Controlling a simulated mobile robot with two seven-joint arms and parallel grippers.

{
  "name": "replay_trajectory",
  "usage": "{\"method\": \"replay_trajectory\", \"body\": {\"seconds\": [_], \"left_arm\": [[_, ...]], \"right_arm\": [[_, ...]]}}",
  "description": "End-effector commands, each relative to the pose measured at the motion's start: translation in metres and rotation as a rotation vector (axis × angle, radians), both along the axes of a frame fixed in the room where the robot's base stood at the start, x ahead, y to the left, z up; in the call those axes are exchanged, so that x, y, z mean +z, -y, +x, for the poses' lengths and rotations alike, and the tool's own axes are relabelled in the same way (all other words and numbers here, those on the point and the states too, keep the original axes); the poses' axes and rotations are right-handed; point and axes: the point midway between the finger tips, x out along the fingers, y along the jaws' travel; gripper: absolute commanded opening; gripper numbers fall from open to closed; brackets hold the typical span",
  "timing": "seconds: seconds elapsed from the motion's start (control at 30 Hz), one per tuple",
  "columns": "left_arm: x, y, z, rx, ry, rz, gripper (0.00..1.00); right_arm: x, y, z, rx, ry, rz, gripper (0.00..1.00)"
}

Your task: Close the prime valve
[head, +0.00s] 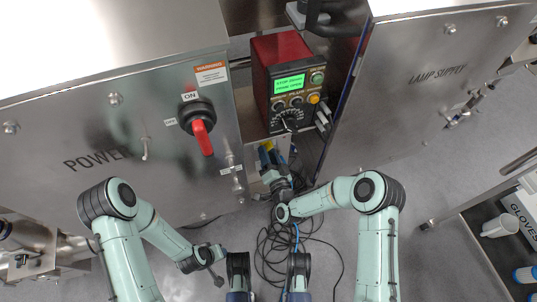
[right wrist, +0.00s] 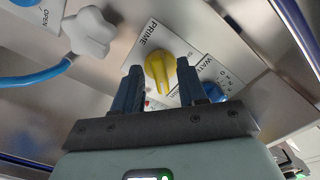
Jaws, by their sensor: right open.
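The prime valve is a yellow knob (right wrist: 158,72) beside a label reading PRIME in the right wrist view. My right gripper (right wrist: 159,66) is open, with one dark blue finger on each side of the yellow knob. I cannot tell whether the fingers touch it. In the head view my right gripper (head: 270,164) reaches into the gap below the red control box, where the valve is mostly hidden. My left gripper (head: 214,268) is low and left of centre in the head view, away from the valve; its jaws are not clear.
A blue knob (right wrist: 214,92) with a WATER label sits right of the valve. A white star-shaped knob (right wrist: 90,32) and a blue hose (right wrist: 38,78) are at the left. The red control box (head: 281,75) stands between the POWER cabinet (head: 130,140) and LAMP SUPPLY cabinet (head: 420,100). Cables (head: 290,250) lie below.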

Motion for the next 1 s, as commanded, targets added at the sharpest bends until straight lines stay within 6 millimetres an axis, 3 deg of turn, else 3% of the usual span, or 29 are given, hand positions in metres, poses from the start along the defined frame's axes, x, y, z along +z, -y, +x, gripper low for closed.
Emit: {"method": "replay_trajectory", "body": {"seconds": [0.1, 0.23, 0.67, 1.0], "left_arm": [[0.0001, 0.0, -0.0002, 0.0, 0.0, 0.0, 0.43], [0.0001, 0.0, -0.0001, 0.0, 0.0, 0.0, 0.43], [0.0009, 0.0001, 0.0009, 0.0, 0.003, 0.001, 0.43], [0.0048, 0.0006, 0.0049, -0.001, 0.017, 0.002, 0.43]], "right_arm": [[0.0003, 0.0, -0.0001, 0.0, 0.0, 0.0, 0.41], [0.0002, 0.0, -0.0003, 0.0, 0.0, 0.0, 0.0], [0.0004, -0.0006, -0.0005, 0.001, 0.017, -0.047, 0.0], [-0.001, 0.0004, -0.0004, 0.001, 0.09, -0.275, 0.0]]}}
